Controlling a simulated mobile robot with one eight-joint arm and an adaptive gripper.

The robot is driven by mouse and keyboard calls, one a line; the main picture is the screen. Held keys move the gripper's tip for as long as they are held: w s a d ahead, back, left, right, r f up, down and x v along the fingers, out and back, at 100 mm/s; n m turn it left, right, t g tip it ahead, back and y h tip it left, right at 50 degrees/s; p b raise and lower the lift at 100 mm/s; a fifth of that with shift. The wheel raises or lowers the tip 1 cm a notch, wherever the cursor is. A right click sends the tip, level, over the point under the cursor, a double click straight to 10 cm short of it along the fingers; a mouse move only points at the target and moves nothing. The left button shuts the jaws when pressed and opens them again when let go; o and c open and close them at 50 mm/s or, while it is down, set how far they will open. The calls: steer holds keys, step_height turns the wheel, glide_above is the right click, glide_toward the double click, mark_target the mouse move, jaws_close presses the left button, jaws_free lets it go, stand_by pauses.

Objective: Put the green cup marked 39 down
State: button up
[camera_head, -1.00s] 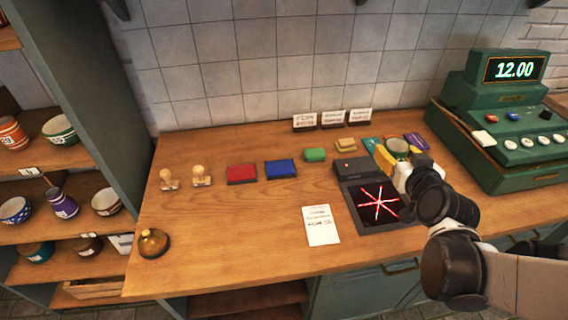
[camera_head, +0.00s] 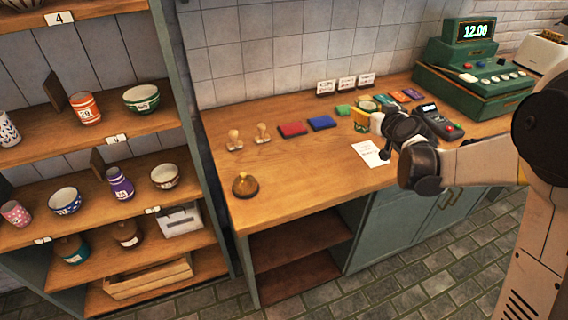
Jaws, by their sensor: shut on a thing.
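The green cup (camera_head: 367,106) is held in my gripper (camera_head: 368,116), above the back right part of the wooden counter (camera_head: 310,160). Its rim and upper part show. Its lower part is hidden by the gripper, and I cannot read its number. My gripper is shut on the cup, with a yellow part showing beside it. My arm reaches in from the right and hides the counter behind it.
Stamps (camera_head: 262,133), a red pad (camera_head: 292,129), a blue pad (camera_head: 321,123), a bell (camera_head: 245,186) and a paper note (camera_head: 371,153) lie on the counter. A green cash register (camera_head: 480,85) stands right. Left shelves (camera_head: 100,127) hold several cups, with bare gaps between.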

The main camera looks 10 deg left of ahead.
steer(key=shift+s+a+f+b, duration=0.5)
steer(key=shift+a+f+b, duration=0.5)
steer(key=shift+a+f, duration=0.85)
steer(key=shift+s+a+f+b, duration=0.55)
steer(key=shift+a+f+b, duration=0.5)
steer(key=shift+a+f, duration=0.7)
steer(key=shift+s+a+f+b, duration=0.5)
steer(key=shift+a+f+b, duration=0.5)
steer(key=shift+a+f, duration=0.85)
steer(key=shift+d+f, duration=0.1)
steer(key=shift+f, duration=0.2)
steer(key=o, duration=1.3)
steer(key=shift+r, duration=0.1)
